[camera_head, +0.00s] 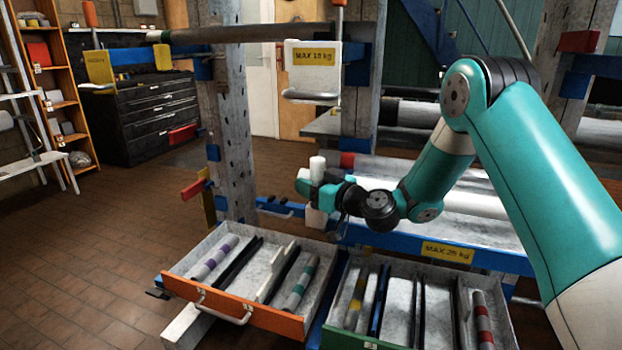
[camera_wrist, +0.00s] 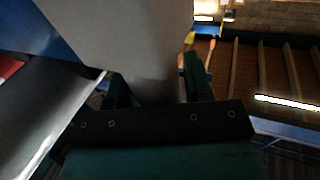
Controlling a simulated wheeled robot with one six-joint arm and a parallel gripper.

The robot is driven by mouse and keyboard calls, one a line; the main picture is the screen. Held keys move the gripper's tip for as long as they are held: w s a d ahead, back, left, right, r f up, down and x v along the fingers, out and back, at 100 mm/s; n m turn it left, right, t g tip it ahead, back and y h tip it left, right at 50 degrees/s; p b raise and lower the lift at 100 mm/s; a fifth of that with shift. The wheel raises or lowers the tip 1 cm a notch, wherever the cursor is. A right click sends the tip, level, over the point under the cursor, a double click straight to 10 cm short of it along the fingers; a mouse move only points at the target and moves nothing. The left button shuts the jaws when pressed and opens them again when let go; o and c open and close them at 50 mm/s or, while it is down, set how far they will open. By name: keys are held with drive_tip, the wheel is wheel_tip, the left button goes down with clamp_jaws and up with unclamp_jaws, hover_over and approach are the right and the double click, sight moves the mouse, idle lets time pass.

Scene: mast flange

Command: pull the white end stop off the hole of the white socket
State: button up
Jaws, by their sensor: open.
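The white end stop (camera_head: 317,167) stands upright at the left end of the blue beam, in the middle of the head view. My gripper (camera_head: 314,188) is around its middle, with white showing above and below. In the wrist view a large pale block (camera_wrist: 125,30), apparently the end stop, fills the space between the two fingers of my gripper (camera_wrist: 158,88). The fingers are apart; whether they touch it I cannot tell. A white part (camera_head: 315,218) shows below the gripper; I cannot tell whether this is the socket or the stop's lower end. The hole is hidden.
A blue beam (camera_head: 390,238) bears grey and white bars behind my gripper. Two open drawers, one orange-fronted (camera_head: 240,312), stand below with coloured-band rods. A white holder (camera_head: 311,70) hangs above on a perforated post (camera_head: 232,150). The floor (camera_head: 80,240) at left is clear.

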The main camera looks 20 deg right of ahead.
drive_tip(key=c, duration=0.7)
drive_tip(key=shift+w+r+p, duration=0.1)
drive_tip(key=shift+r+p, duration=1.75)
drive_tip(key=shift+r, duration=1.65)
drive_tip(key=shift+c, duration=0.2)
